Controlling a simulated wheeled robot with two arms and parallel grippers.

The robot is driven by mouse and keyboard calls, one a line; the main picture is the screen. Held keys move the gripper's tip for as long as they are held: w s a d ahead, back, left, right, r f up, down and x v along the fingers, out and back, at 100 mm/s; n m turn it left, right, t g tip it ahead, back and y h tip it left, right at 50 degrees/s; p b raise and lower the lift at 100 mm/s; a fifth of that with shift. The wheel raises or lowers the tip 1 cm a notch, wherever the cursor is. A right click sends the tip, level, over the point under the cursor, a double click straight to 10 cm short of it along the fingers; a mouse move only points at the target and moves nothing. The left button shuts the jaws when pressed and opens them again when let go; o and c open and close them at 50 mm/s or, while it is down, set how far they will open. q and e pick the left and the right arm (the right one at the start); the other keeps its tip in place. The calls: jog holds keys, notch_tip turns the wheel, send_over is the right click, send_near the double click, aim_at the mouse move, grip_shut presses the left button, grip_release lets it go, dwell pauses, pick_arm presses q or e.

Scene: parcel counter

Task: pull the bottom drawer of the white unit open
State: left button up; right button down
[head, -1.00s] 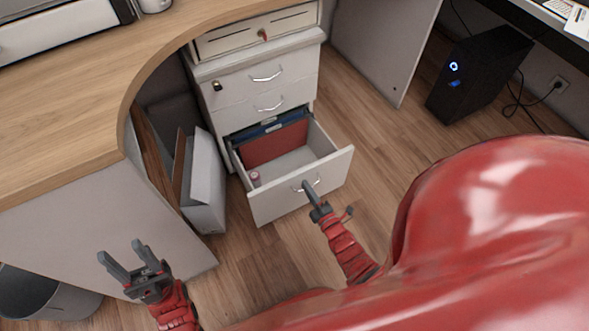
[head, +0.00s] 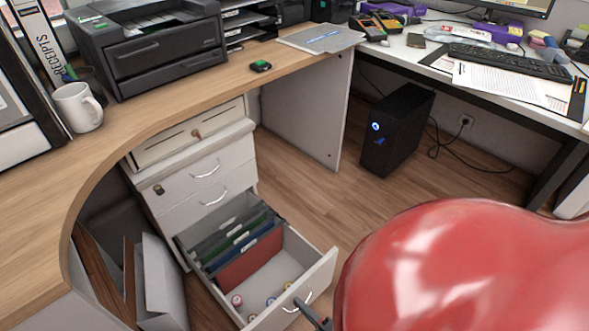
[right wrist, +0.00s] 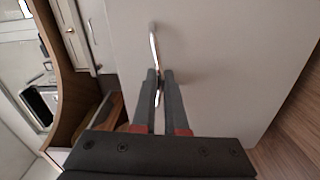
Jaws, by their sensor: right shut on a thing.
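The white drawer unit (head: 180,190) stands under the curved wooden counter. Its bottom drawer (head: 318,275) is pulled well out, showing hanging folders (head: 235,245), a red one in front, and several small round items on its floor. The two drawers above are shut. My right gripper (head: 312,312) shows only by its tip at the bottom edge, at the bottom drawer's handle (head: 297,303). In the right wrist view my right gripper (right wrist: 160,80) is shut on the metal handle (right wrist: 155,50), against the white drawer front. My left gripper is out of view.
A white box (head: 160,285) and brown boards stand left of the unit. A black computer tower (head: 397,130) stands on the floor at the back right. The counter holds a printer (head: 150,45) and a mug (head: 77,107).

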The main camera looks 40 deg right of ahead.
jog(key=shift+s+d, duration=0.1)
jog(key=shift+s, duration=0.35)
jog(key=c, duration=1)
grip_release()
jog(key=shift+o, duration=0.2)
jog(key=shift+s, duration=0.15)
jog(key=s+b, duration=0.2)
jog(key=s, duration=1.5)
jog(key=shift+d, duration=0.25)
